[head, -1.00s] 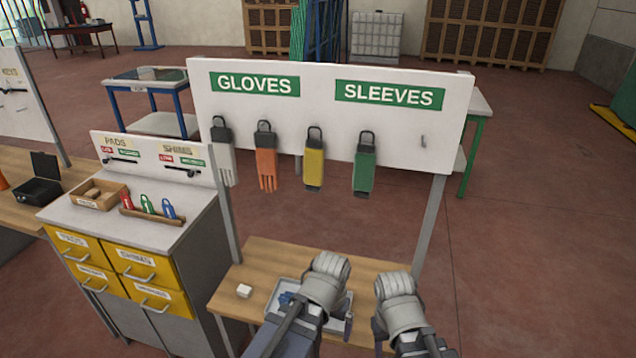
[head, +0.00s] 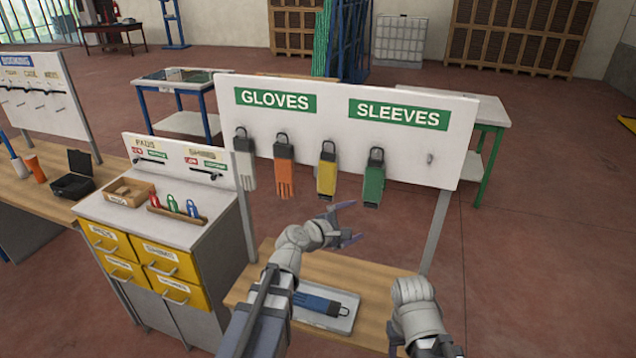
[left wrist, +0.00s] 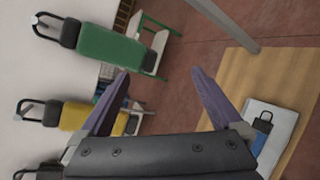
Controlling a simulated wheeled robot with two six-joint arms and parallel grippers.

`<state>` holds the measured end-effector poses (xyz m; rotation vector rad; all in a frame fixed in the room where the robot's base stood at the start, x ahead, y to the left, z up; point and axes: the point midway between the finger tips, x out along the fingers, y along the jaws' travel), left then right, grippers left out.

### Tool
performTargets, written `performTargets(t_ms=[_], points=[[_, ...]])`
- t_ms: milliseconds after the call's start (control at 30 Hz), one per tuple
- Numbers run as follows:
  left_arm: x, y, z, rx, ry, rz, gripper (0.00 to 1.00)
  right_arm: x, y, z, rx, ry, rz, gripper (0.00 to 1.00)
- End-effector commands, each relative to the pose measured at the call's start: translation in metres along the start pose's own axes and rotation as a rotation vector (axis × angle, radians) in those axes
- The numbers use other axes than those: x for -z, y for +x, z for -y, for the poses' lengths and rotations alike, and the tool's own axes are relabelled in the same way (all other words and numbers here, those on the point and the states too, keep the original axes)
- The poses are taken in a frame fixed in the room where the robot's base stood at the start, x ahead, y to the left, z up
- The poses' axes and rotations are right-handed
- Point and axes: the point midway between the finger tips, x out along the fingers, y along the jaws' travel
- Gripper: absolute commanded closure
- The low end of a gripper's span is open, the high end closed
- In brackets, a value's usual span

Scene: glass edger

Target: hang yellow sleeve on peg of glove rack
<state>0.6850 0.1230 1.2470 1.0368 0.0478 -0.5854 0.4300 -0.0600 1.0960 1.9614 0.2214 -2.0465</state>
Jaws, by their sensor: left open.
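The yellow sleeve (head: 327,180) hangs by its black loop from a peg of the white glove rack (head: 225,105), between the orange glove and the green sleeve. It also shows in the left wrist view (left wrist: 75,117), lying sideways there, with a finger in front of its lower end. My left gripper (head: 352,222) is open and empty, below the hanging row and above the wooden bench; its spread purple fingers fill the middle of the left wrist view (left wrist: 160,78). A bare peg (head: 430,158) is at the rack's right. My right wrist shows at lower right; its fingers are hidden.
A white glove (head: 245,165), an orange glove (head: 284,178) and a green sleeve (head: 373,185) hang on the rack. A blue item with a black loop (head: 318,304) lies in a tray (head: 347,318) on the bench. A cabinet with yellow drawers (head: 160,255) stands left.

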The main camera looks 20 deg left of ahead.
Motion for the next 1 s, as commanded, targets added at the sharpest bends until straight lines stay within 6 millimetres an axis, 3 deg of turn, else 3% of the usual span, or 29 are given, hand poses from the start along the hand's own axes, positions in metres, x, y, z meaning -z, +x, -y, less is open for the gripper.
performTargets(t_ms=[33,133,200,333,667,1000], points=[[0.008,-0.001,-0.026,-0.101,-0.171,0.0,0.0,0.0,0.0,0.0,0.0,0.0,0.0,0.5],[0.025,-0.009,-0.068,-0.282,-0.499,0.016,0.0,0.0,0.0,0.0,0.0,0.0,0.0,0.5],[0.038,-0.016,-0.088,-0.376,-0.682,0.032,0.0,0.0,0.0,0.0,0.0,0.0,0.0,0.5],[0.057,-0.027,-0.108,-0.489,-0.906,0.056,0.0,0.0,0.0,0.0,0.0,0.0,0.0,0.5],[0.066,-0.029,-0.116,-0.534,-1.001,0.069,0.0,0.0,0.0,0.0,0.0,0.0,0.0,0.5],[0.072,0.002,-0.132,-0.532,-0.997,0.069,0.0,0.0,0.0,0.0,0.0,0.0,0.0,0.5]])
